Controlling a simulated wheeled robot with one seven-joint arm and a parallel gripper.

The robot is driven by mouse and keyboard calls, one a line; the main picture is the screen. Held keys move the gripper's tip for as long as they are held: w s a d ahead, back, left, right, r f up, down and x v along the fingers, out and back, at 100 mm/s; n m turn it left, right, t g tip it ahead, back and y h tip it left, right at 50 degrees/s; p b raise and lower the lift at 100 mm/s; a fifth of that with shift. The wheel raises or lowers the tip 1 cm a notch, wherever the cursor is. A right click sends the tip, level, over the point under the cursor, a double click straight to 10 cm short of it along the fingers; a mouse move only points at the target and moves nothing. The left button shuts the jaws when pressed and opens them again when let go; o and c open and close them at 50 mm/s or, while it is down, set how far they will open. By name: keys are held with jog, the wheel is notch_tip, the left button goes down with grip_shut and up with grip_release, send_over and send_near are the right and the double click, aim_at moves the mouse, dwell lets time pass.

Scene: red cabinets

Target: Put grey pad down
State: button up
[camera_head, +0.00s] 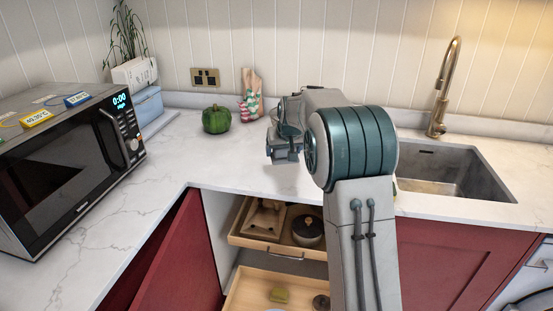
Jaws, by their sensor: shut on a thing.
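My gripper (284,154) is over the back part of the white marble countertop (185,160), right of the green pumpkin-like vegetable and left of the sink. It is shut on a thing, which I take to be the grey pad. The pad cannot be made out apart from the grey-teal gripper parts. My forearm hides part of the counter behind and to the right. I cannot tell whether the held thing touches the counter.
A microwave (70,160) stands at left, with a green vegetable (216,119) and a patterned bag (252,96) at the back. A sink (450,172) with a brass tap (444,88) is at right. Below, drawers (268,248) stand open beside a red door (187,265). The counter's left-middle is clear.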

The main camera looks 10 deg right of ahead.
aim_at(276, 171)
jog(key=shift+w+a+f, duration=0.85)
jog(key=shift+w+a, duration=0.15)
jog(key=shift+a, duration=0.05)
jog(key=shift+f+p, duration=0.3)
jog(key=shift+f, duration=1.7)
jog(key=shift+f, duration=0.1)
jog(key=o, duration=1)
